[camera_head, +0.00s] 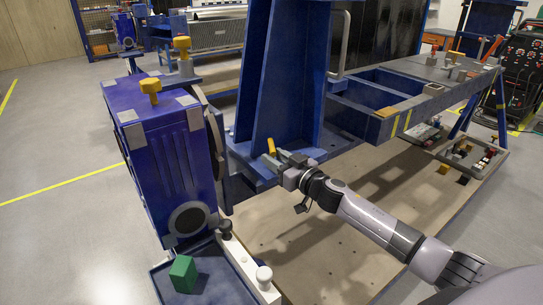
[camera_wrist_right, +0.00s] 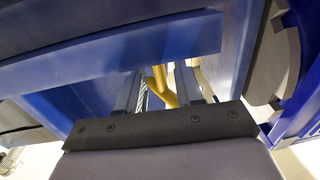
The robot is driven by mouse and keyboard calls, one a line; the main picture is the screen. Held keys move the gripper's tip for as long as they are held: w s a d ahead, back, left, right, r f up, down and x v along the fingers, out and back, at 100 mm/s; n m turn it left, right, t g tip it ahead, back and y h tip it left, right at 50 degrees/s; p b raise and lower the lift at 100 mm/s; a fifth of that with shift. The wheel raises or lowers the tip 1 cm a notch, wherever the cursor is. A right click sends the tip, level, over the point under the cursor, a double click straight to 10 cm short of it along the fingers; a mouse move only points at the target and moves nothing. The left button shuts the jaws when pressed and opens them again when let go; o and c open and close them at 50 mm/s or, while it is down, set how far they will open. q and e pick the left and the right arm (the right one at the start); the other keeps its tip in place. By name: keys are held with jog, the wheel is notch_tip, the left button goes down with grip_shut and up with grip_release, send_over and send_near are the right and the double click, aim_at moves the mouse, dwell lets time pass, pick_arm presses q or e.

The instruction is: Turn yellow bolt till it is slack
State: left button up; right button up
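A yellow bolt (camera_head: 271,146) with a bar-like head stands at the foot of the tall blue upright (camera_head: 283,75). My right gripper (camera_head: 272,161) is right at this bolt, its arm reaching in from the lower right. In the right wrist view the yellow bolt (camera_wrist_right: 164,86) shows between the two fingers of my right gripper (camera_wrist_right: 158,92), which stand apart. A gap shows beside the bolt at the left finger; contact at the right finger cannot be made out. The bolt's lower end is hidden. My left gripper is not in view.
A blue box housing (camera_head: 165,150) with a yellow knob (camera_head: 150,87) on top stands at the left. A tray with a green block (camera_head: 183,273) lies in front of it. A blue bench frame (camera_head: 385,125) is at the right. The wooden base plate (camera_head: 300,235) has bare room.

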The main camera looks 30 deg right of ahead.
jog(key=shift+x, duration=0.95)
jog(key=shift+c, duration=0.3)
grip_shut()
